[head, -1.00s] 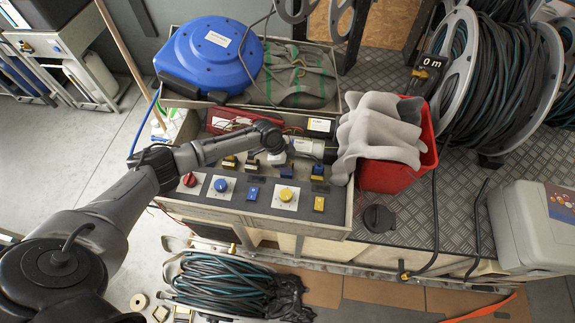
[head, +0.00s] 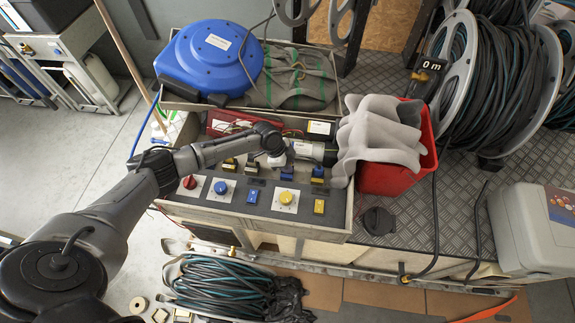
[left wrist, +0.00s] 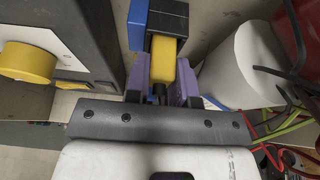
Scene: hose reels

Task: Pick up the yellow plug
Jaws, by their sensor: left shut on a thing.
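The yellow plug (left wrist: 163,62) is between the two purple fingers of my left gripper (left wrist: 163,88) in the left wrist view. The gripper is shut on it. A black part lies against the plug's far end, with a blue block (left wrist: 138,25) beside it; I cannot tell whether they are joined. In the head view my left gripper (head: 278,160) is low over the back part of the panel (head: 232,207), among small blue and yellow pieces. I cannot pick out the held plug there. My right gripper is not in view.
A white cylinder (left wrist: 240,65) is close right of the fingers. A yellow dial (head: 286,197) is in front of the gripper, with a blue dial (head: 221,187) to its left. A red bin (head: 395,178) with grey cloth stands right. A blue hose reel (head: 213,55) is behind.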

